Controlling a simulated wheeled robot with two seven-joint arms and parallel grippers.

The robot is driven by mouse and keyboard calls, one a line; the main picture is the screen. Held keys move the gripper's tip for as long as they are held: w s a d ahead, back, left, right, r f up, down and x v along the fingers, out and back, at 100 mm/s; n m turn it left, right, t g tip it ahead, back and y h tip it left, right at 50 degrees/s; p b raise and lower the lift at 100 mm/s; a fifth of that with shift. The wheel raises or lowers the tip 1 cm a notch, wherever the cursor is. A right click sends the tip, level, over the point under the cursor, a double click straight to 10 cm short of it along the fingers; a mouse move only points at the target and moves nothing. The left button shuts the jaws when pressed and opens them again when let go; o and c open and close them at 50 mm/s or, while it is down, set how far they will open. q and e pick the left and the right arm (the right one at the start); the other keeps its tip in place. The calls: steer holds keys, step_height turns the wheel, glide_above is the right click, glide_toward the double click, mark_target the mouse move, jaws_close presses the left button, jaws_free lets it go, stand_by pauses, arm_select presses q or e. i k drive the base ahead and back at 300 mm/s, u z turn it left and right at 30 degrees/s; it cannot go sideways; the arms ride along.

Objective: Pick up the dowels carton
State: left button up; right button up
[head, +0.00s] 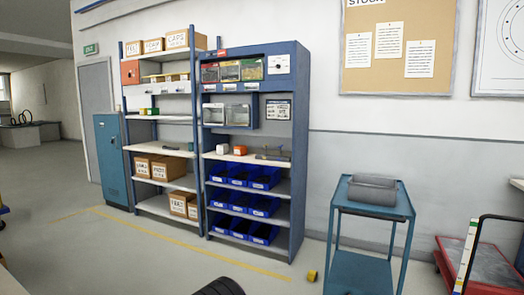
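Several brown cartons with white labels stand on the left shelf rack. Three are on its top shelf, among them a carton reading CAPS (177,40). Two cartons (168,169) sit side by side on a lower shelf. Two more cartons (179,204) sit near the bottom. The labels on the lower cartons are too small to read surely, so I cannot tell which one is the dowels carton.
A blue rack with several blue bins (264,206) stands right of the cartons. A blue trolley (360,250) and a red cart (488,262) stand at right. A small yellow object (312,275) lies on the floor. Open floor (110,260) lies before the left rack.

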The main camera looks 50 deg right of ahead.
mark_target(240, 150)
steer(key=z, duration=0.7)
steer(key=i, duration=1.25)
steer(key=z, duration=0.8)
steer(key=i, duration=1.8)
